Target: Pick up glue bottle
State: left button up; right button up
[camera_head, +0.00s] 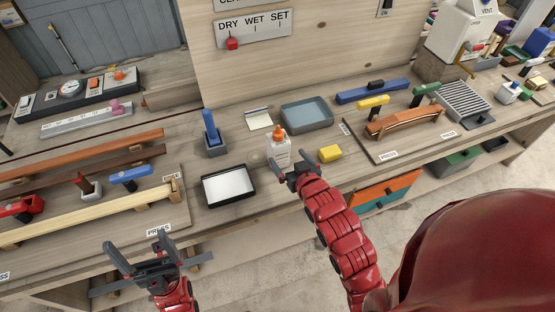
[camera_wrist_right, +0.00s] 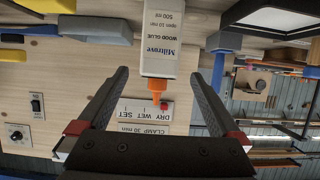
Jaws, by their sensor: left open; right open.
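The glue bottle (camera_head: 279,153) is white with an orange nozzle and stands upright on the workbench (camera_head: 240,229). In the right wrist view, which is upside down, the bottle (camera_wrist_right: 159,48) shows its "Wood Glue" label. My right gripper (camera_head: 291,169) is open just in front of the bottle. In the wrist view the bottle appears centred between the tips of its fingers (camera_wrist_right: 161,78); whether it is between or just beyond them I cannot tell. My left gripper (camera_head: 141,247) is open and empty at the lower left, at the bench's front edge.
A black tray (camera_head: 208,202) with a white surface lies left of the bottle, and a yellow block (camera_head: 330,153) lies to its right. A blue-grey tray (camera_head: 330,124) is behind. A blue-handled tool in a holder (camera_head: 214,147) stands at the left.

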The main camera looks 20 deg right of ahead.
aim_at(282, 150)
jog(key=x, duration=0.4)
jog(key=shift+w+r+p, duration=0.1)
jog(key=shift+w+p, duration=0.05)
jog(key=shift+p, duration=0.25)
jog(key=shift+w+p, duration=0.3)
jog(key=shift+w, duration=0.05)
jog(key=p+x, duration=0.1)
jog(key=x, duration=0.1)
jog(key=p+x, duration=0.1)
jog(key=x, duration=0.1)
jog(key=shift+s+f, duration=0.2)
jog(key=shift+f, duration=0.05)
jog(key=shift+w+f, duration=0.2)
jog(key=shift+w, duration=0.2)
grip_shut()
